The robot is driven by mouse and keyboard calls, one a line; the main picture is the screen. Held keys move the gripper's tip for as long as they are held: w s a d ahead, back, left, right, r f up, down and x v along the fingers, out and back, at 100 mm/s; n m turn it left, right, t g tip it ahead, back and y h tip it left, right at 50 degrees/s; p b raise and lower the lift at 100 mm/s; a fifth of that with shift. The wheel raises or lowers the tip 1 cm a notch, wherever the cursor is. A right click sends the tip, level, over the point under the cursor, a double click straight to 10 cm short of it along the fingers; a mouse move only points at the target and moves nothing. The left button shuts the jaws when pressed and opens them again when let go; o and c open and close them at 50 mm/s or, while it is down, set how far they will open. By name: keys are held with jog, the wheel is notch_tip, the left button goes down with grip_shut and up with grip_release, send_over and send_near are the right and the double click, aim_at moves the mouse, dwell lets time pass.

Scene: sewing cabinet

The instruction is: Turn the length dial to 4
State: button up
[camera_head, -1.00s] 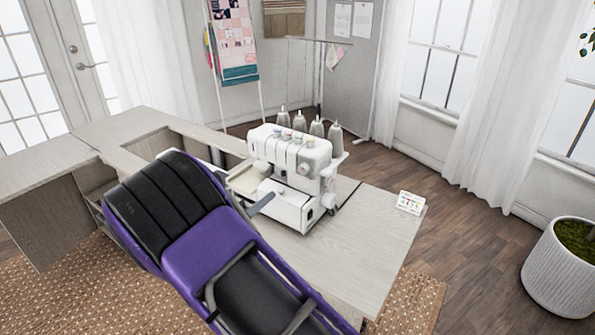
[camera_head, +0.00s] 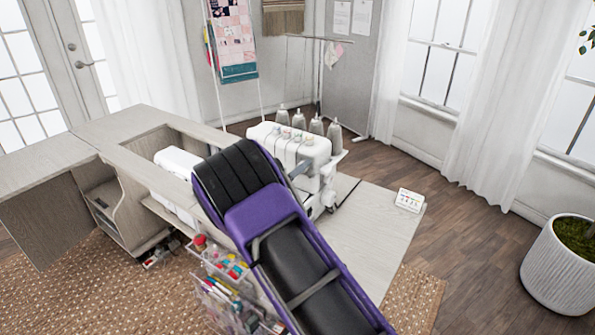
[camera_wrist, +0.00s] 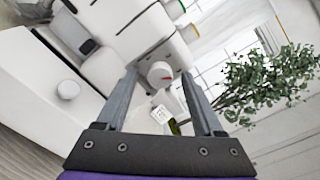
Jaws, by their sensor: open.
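The white serger sewing machine (camera_head: 300,145) stands on the cabinet top, its front largely hidden behind my arm. My gripper (camera_wrist: 159,76) is open in the wrist view, its two grey fingers pointing at the machine's side. A round white dial (camera_wrist: 160,73) with a small red mark shows between the fingertips; a gap seems to remain on both sides, and I cannot tell how deep the fingers reach. A second round white knob (camera_wrist: 68,89) sits left of the left finger. No numbers are readable, so I cannot tell the dial's setting or which one is the length dial.
The pale cabinet top (camera_head: 375,235) is clear right of the machine, except for a small card (camera_head: 410,200). A white machine (camera_head: 178,165) sits in the cabinet at left. Clear bins of supplies (camera_head: 225,285) hang below my arm. A potted plant (camera_head: 565,265) stands far right.

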grip_shut()
dwell(0.4)
jog(key=shift+m+b, duration=0.35)
jog(key=shift+m, duration=0.05)
jog(key=m+b, duration=0.4)
jog(key=m, duration=0.1)
jog(key=shift+f, duration=0.2)
jog(key=m+b, duration=0.4)
jog(key=shift+r+m+b, duration=0.15)
jog(key=shift+m+b, duration=0.5)
jog(key=shift+m, duration=0.35)
jog(key=shift+r, duration=0.1)
